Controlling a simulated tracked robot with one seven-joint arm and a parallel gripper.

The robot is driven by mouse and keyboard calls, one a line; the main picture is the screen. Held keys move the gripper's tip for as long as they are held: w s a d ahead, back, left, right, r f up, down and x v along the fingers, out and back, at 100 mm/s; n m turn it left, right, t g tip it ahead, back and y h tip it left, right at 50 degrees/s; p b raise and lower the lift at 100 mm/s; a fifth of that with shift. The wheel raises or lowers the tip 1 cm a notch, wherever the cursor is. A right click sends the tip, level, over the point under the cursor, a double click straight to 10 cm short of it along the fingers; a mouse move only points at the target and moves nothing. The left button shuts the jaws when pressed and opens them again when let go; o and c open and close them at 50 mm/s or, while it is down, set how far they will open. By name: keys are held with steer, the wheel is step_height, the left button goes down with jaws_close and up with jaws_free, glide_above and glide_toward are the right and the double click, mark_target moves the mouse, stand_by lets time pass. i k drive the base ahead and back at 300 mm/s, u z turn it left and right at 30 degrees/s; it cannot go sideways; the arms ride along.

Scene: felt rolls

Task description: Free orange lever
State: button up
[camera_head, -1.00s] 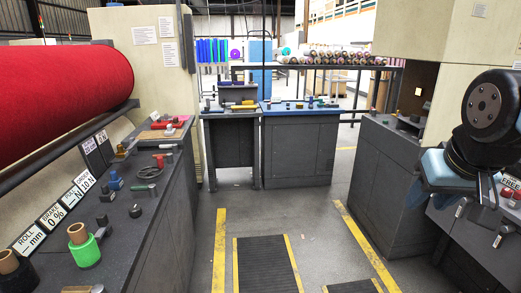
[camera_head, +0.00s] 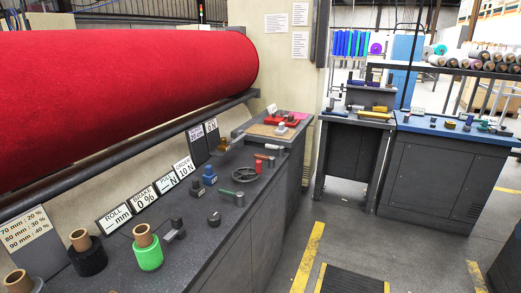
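I cannot pick out an orange lever for certain. A green-handled lever (camera_head: 226,192) lies on the left bench (camera_head: 207,243), near a dark handwheel (camera_head: 245,174). A red-handled piece (camera_head: 262,157) stands just beyond the wheel. On the far dark bench lies a yellow-orange bar (camera_head: 374,115), too small to tell whether it is a lever. A blue knob piece (camera_head: 209,176) stands left of the wheel. My gripper is not in view.
A big red felt roll (camera_head: 120,95) hangs above the left bench. A green spool (camera_head: 147,253) and black spool (camera_head: 87,257) stand at its near end. A blue-topped bench (camera_head: 430,165) is at the right. Open floor (camera_head: 395,250) lies between.

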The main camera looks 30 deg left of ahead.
mark_target(271, 160)
steer(key=u, duration=0.15)
steer(key=i, duration=1.05)
steer(key=u, duration=0.55)
steer(key=i, duration=1.7)
steer(key=u, duration=0.3)
